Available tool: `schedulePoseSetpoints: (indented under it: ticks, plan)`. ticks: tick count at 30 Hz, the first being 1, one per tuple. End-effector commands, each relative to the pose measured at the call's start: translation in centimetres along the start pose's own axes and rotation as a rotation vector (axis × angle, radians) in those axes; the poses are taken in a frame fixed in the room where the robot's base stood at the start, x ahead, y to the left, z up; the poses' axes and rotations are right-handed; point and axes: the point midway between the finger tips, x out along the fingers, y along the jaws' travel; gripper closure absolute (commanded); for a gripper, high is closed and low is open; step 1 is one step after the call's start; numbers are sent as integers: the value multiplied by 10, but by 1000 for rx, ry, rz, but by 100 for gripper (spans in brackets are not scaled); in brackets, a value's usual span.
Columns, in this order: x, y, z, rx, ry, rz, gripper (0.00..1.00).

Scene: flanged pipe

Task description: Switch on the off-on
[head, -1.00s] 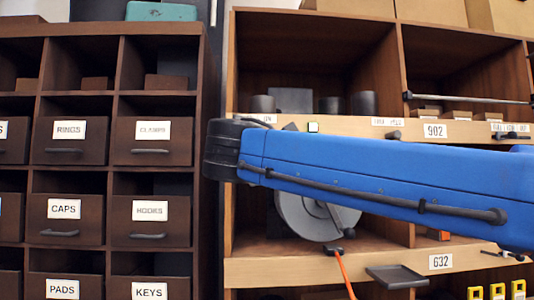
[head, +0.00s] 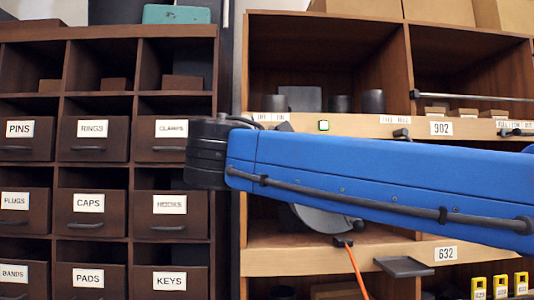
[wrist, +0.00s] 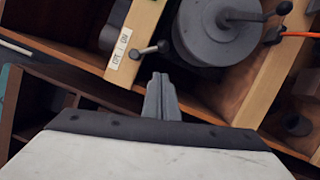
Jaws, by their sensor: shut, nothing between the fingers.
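The off-on switch is a small dark lever with a ball knob (wrist: 152,49) on a light wooden shelf edge in the wrist view. Its white OFF/ON label (wrist: 121,48) is beside it. In the head view the label (head: 269,117) is just above my blue arm, and I cannot make out the lever there. My gripper (wrist: 160,78) is shut and empty, its tips just below the lever in the wrist picture. I see a gap between tips and knob in the picture but cannot tell the depth. The gripper is hidden in the head view.
A grey reel (wrist: 215,30) with a crank is right of the lever in the wrist view. A small lit square (head: 323,125) and another lever (head: 402,133) sit on the 902 shelf edge. A grey tray (head: 403,266) juts out below.

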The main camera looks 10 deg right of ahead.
Motion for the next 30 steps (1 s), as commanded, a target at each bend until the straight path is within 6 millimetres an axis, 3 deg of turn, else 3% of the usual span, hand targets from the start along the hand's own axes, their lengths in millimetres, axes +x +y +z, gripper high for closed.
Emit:
schedulePoseSetpoints:
  ticks: [6, 12, 30]
  plan:
    - [-26, 0, -1, 0, 3, 0, 100]
    - [-39, 0, 0, 0, 1, 0, 100]
    - [-41, 0, 0, 0, 0, 0, 100]
